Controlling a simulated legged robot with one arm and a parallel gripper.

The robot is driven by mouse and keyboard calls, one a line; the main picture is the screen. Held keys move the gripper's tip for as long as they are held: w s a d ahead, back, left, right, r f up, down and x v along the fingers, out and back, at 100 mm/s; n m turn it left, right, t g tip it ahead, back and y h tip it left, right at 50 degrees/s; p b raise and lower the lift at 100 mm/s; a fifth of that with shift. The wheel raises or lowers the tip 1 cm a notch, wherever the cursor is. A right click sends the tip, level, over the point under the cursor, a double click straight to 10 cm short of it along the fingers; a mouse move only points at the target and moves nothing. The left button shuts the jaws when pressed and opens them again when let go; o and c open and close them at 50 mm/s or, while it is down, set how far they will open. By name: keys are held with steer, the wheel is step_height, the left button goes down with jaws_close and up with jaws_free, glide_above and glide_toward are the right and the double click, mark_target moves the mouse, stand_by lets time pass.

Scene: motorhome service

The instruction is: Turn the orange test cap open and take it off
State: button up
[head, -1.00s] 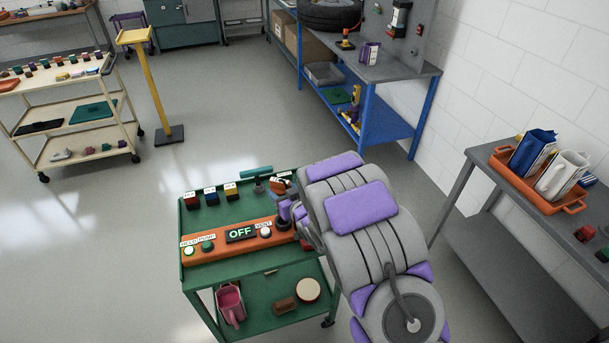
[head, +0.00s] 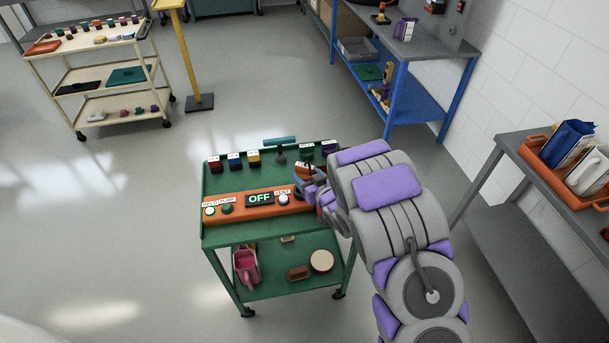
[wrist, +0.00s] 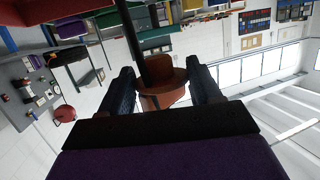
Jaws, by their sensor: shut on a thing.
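The orange test cap (wrist: 163,77) sits between the two dark fingers of my gripper (wrist: 163,88) in the wrist view. The fingers are shut on it from both sides. A dark upright post (wrist: 152,35) stands right against the cap in that view; I cannot tell whether they are joined. In the head view my gripper (head: 313,188) is at the right end of the green cart's top, beside the orange panel (head: 236,206). The cap is mostly hidden there by the gripper and arm.
The green cart (head: 215,235) carries an "OFF" display (head: 259,198), several coloured blocks at the back and a green T-handle (head: 280,141). Its lower shelf holds a pink jug (head: 246,264). A grey bench (head: 515,150) stands right, a cream trolley (head: 100,95) back left. Floor left is clear.

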steer(key=shift+a+f, duration=0.2)
steer(key=shift+f, duration=0.7)
steer(key=shift+a+f+b, duration=0.55)
steer(key=shift+a+f, duration=0.25)
steer(key=shift+f, duration=0.6)
steer(key=shift+d+f, duration=0.15)
steer(key=shift+d, duration=0.6)
steer(key=shift+a, duration=0.15)
steer(key=shift+a, duration=0.1)
